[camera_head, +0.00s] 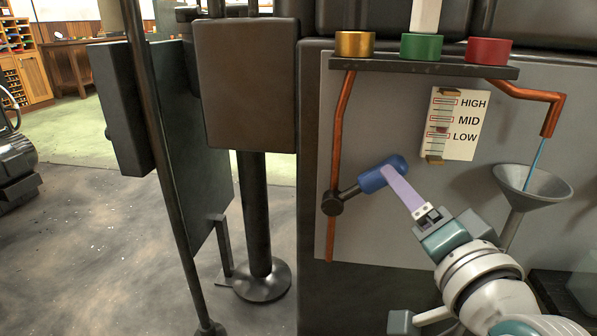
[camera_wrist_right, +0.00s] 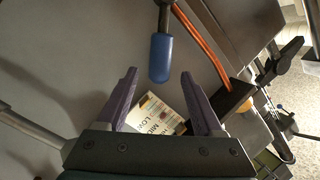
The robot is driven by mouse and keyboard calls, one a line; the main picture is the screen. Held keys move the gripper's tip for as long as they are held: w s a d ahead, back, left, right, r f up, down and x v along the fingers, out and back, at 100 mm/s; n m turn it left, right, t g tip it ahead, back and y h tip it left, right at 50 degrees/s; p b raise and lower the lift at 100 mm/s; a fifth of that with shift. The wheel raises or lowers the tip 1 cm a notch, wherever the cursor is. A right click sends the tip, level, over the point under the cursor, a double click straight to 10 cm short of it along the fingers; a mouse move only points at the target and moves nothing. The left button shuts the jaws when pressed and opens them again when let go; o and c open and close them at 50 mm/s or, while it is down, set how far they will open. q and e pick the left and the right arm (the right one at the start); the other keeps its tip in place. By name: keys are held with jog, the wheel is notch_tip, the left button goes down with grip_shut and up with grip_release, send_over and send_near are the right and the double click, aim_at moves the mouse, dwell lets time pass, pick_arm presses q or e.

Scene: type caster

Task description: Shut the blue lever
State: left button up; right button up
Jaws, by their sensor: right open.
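The blue lever (camera_head: 383,174) is a rounded blue handle on a dark arm, joined to a dark pivot on the copper pipe (camera_head: 343,120). The handle points out to the right and slightly up from the pivot. My right gripper (camera_head: 393,180) has purple fingers and comes in from the lower right, its visible finger overlapping the handle in the head view. In the right wrist view, the gripper (camera_wrist_right: 160,75) is open, and the blue lever (camera_wrist_right: 160,58) lies in line with the gap, its end near fingertip level. Contact cannot be told. My left gripper is out of sight.
A label reading HIGH, MID, LOW (camera_head: 453,124) is on the grey panel above right of the lever. A grey funnel (camera_head: 533,186) stands at the right. A shelf (camera_head: 425,67) carries yellow, green and red cups. A dark box on a post (camera_head: 245,85) stands left.

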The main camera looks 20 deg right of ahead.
aim_at(363, 186)
jog(key=b+x, duration=0.1)
jog(key=x, duration=0.4)
grip_shut()
dwell(0.5)
dwell(0.9)
